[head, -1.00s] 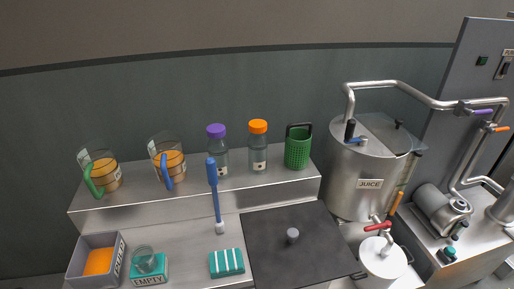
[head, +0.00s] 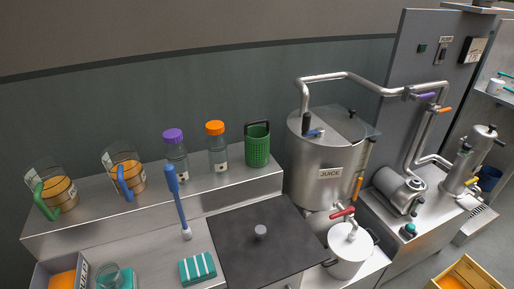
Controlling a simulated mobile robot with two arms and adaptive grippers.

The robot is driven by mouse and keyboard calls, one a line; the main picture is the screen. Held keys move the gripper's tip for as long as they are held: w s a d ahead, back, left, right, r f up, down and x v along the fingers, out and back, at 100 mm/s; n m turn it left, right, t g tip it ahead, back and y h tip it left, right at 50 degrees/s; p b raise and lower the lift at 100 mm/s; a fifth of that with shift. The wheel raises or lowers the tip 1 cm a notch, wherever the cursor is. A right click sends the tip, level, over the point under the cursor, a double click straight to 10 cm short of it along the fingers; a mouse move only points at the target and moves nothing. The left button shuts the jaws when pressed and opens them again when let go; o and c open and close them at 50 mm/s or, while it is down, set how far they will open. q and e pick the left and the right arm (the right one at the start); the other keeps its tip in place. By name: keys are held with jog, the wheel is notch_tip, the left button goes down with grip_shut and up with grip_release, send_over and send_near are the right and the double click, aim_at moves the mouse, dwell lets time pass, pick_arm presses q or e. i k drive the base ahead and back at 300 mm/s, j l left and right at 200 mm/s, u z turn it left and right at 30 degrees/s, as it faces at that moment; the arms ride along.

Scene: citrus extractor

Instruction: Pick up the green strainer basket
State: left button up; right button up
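The green strainer basket (head: 257,146) is a perforated green cylinder with a dark loop handle on top. It stands upright on the raised steel shelf, at the shelf's right end. The orange-capped bottle is to its left and the juice tank to its right. Neither of my grippers shows in the head view.
On the shelf (head: 92,212) stand an orange-capped bottle (head: 217,150), a purple-capped bottle (head: 176,160) and two jugs (head: 126,175). A blue brush (head: 178,205) stands in front. The juice tank (head: 318,172) and its pipe rise close right of the basket. A dark lid (head: 240,248) lies below.

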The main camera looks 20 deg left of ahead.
aim_at(256, 137)
jog(key=l+u, duration=0.35)
jog(key=l, duration=0.4)
jog(key=l+u, duration=0.35)
jog(key=l, duration=0.4)
